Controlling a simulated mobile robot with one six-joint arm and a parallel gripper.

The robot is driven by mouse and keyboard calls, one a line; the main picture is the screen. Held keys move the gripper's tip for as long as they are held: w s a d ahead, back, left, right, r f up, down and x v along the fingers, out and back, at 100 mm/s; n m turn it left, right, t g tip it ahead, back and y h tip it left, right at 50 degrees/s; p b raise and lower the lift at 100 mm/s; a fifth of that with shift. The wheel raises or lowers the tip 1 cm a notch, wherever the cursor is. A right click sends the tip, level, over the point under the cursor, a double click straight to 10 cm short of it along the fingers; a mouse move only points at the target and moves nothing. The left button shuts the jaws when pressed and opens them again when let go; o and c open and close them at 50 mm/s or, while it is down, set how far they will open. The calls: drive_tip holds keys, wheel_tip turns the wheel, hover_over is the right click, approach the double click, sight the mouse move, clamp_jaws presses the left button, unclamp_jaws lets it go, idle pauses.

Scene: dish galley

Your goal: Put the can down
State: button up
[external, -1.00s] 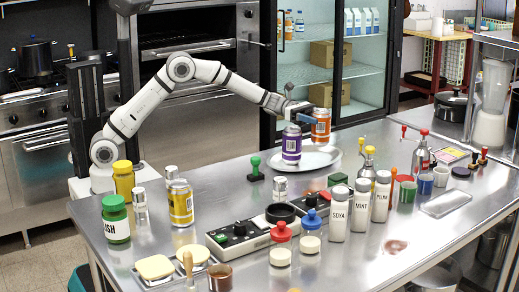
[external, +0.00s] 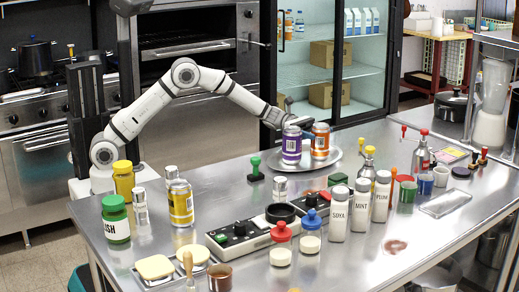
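An orange can (external: 320,141) stands upright at the round metal tray (external: 318,167), its bottom at or just above the tray surface; I cannot tell which. My gripper (external: 309,132) is at the can's left side and appears shut on it, with its fingers partly hidden behind the purple can. A purple can (external: 291,145) stands upright just left of the orange can, in front of my gripper. The tray is partly covered by both cans.
A green stamp (external: 256,168) stands left of the tray. A small shaker (external: 280,187), a green block (external: 338,179) and white-bodied bottles (external: 338,215) are in front. Clear steel counter (external: 225,183) lies left of the stamp.

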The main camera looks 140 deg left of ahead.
drive_tip(key=shift+o, duration=0.3)
drive_tip(key=shift+r, duration=0.15)
drive_tip(key=s, duration=0.4)
drive_tip(key=s+d, duration=0.1)
drive_tip(key=s, duration=0.3)
drive_tip(key=s+d, duration=0.1)
drive_tip(key=s, duration=0.3)
drive_tip(key=shift+w, duration=0.1)
